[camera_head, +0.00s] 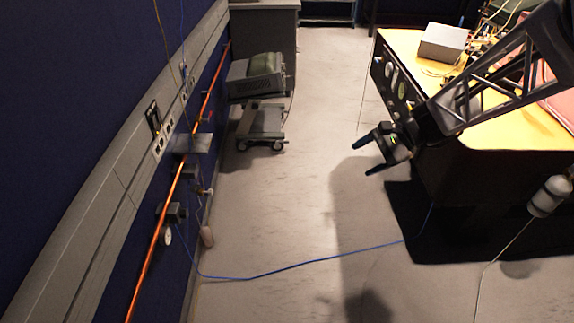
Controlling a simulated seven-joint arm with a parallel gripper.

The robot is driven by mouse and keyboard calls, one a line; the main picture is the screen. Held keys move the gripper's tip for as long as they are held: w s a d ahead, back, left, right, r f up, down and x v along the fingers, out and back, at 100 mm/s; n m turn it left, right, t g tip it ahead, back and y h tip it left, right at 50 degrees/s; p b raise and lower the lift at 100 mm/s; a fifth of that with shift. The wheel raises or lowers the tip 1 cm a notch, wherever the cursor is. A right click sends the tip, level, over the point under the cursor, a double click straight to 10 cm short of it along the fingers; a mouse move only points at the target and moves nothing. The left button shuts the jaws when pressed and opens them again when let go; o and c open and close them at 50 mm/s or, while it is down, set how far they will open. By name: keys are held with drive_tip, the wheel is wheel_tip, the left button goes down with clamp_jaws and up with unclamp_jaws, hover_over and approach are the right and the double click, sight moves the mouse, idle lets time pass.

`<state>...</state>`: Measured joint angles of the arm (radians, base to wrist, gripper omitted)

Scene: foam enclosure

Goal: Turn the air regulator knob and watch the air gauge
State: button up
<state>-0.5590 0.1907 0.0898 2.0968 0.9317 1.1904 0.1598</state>
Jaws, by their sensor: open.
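A small round white gauge (167,236) hangs low on the left wall, its face too small to read. It sits just below a dark fitting (173,212) by the orange pipe, which looks like the air regulator. Which part is its knob I cannot tell. My gripper (362,158) reaches in from the upper right, beside the table's left side. Its two dark fingers point left, spread apart and empty. It is well away from the gauge and fitting, with open floor between.
A blue hose (300,266) runs from the wall fittings across the floor to the yellow-topped table (510,132). A grey shelf (192,143) juts from the wall above the gauge. A wheeled cart (262,122) stands farther back. The middle floor is otherwise clear.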

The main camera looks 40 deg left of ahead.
drive_tip(key=s+a+f+m+g+y, duration=0.1)
drive_tip(key=s+a+f+g, duration=0.1)
drive_tip(key=a+f, duration=0.6)
drive_tip(key=s+a+f+m+g+y, duration=0.1)
drive_tip(key=s+a+f, duration=0.3)
drive_tip(key=a, duration=0.8)
drive_tip(key=s+a+f+m+g+y, duration=0.1)
drive_tip(key=a+f+g, duration=0.1)
drive_tip(key=a+f, duration=0.65)
drive_tip(key=m+g+y, duration=0.1)
drive_tip(key=m+y, duration=0.2)
drive_tip(key=m, duration=0.1)
approach(187, 213)
drive_tip(key=x, duration=0.2)
drive_tip(key=shift+a+r, duration=0.1)
drive_tip(key=shift+a, duration=0.2)
drive_tip(key=shift+s+a, duration=0.1)
drive_tip(key=shift+x, duration=3.75)
drive_tip(key=shift+c, duration=0.3)
